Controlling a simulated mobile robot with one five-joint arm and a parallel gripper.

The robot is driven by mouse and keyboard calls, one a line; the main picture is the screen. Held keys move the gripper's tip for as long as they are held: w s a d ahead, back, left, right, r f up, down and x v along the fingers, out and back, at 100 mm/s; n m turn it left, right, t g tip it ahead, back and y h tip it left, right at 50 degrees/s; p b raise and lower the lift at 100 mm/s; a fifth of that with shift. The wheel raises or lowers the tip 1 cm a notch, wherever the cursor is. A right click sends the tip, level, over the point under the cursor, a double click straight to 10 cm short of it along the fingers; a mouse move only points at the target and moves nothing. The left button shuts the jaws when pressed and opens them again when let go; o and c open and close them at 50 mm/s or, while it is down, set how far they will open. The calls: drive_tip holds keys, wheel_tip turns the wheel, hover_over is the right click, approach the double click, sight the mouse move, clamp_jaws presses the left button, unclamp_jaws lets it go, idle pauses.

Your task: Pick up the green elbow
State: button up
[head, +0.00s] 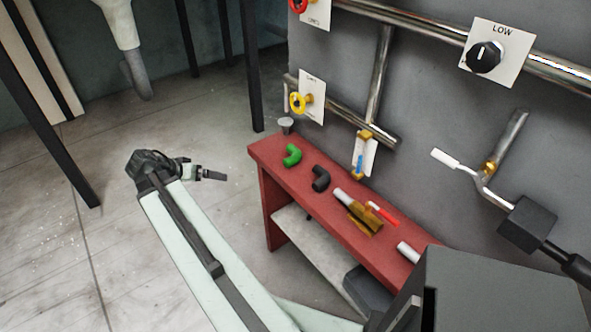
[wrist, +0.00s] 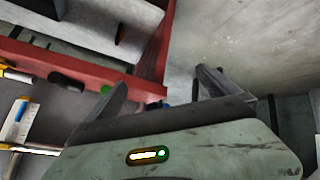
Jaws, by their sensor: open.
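The green elbow (head: 292,155) lies on the far left end of the red bench (head: 262,151). A small part of the green elbow (wrist: 106,90) shows in the wrist view, mostly hidden behind the left finger. My gripper (head: 220,176) is open and empty, out over the floor to the left of the bench, apart from the elbow. In the wrist view my gripper (wrist: 158,88) has its two fingers spread wide, with the red bench edge and floor beyond them.
A black elbow (head: 320,178) lies close to the green one. Brass-and-grey fittings (head: 359,215) and a red-handled piece (head: 382,213) lie farther along the bench. Wall pipes (head: 372,125) run above the bench.

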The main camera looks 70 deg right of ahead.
drive_tip(key=s+d+f+m+g+h+b, duration=0.15)
drive_tip(key=s+d+m, duration=0.25)
drive_tip(key=s+d, duration=0.45)
drive_tip(key=m+g+h+b, duration=0.1)
drive_tip(key=m+g+b, duration=0.1)
drive_tip(key=m+g, duration=0.15)
approach(292, 152)
drive_tip(key=shift+s+d+f+m+t, duration=0.15)
drive_tip(key=shift+s+d+m+t, duration=0.15)
drive_tip(key=shift+s+d+m, duration=0.3)
drive_tip(key=shift+s+d+h, duration=0.1)
drive_tip(key=shift+s+h, duration=0.15)
drive_tip(key=shift+s, duration=0.05)
drive_tip(key=shift+b+x, duration=0.7)
drive_tip(key=shift+x, duration=0.5)
drive_tip(key=b+x, duration=0.1)
drive_tip(key=x, duration=0.1)
drive_tip(key=b+x, duration=0.1)
drive_tip(key=x, duration=0.2)
drive_tip(key=shift+w+f+b, duration=0.1)
drive_tip(key=shift+f+b, duration=0.3)
drive_tip(key=shift+r, duration=0.1)
drive_tip(key=c, duration=1.7)
drive_tip(key=shift+r, duration=0.1)
